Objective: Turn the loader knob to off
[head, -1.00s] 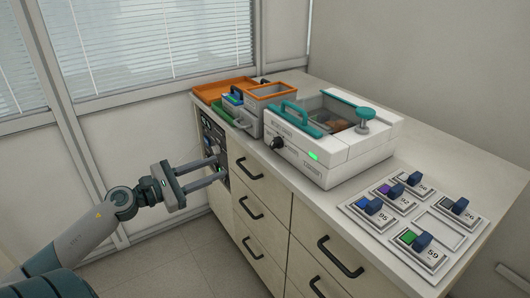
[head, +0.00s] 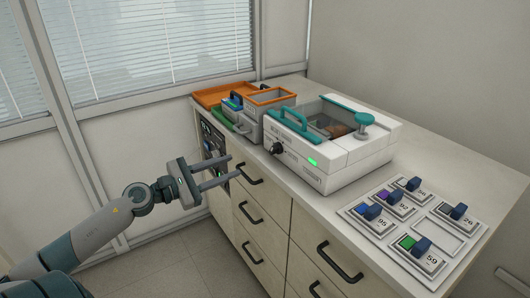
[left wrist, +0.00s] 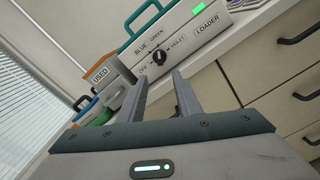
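The loader (head: 330,150) is a white box with teal handles and a lit green light on the counter. Its black knob (head: 277,148) is on the front face. In the left wrist view the knob (left wrist: 159,58) sits among the labels OFF, BLUE, GREEN and VIOLET; its exact setting is too small to tell. My left gripper (head: 234,166) is open and empty, in front of the cabinet, below and left of the knob and apart from it. In the left wrist view its two fingers (left wrist: 160,85) point towards the loader's front. My right gripper is not in view.
Orange trays (head: 225,92) and a grey bin marked USED (left wrist: 102,74) stand left of the loader. Several numbered blocks with blue handles lie on a rack (head: 405,222) at the right. Drawer handles (head: 250,172) stick out below the counter. A dark panel (head: 212,145) is at the cabinet's left.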

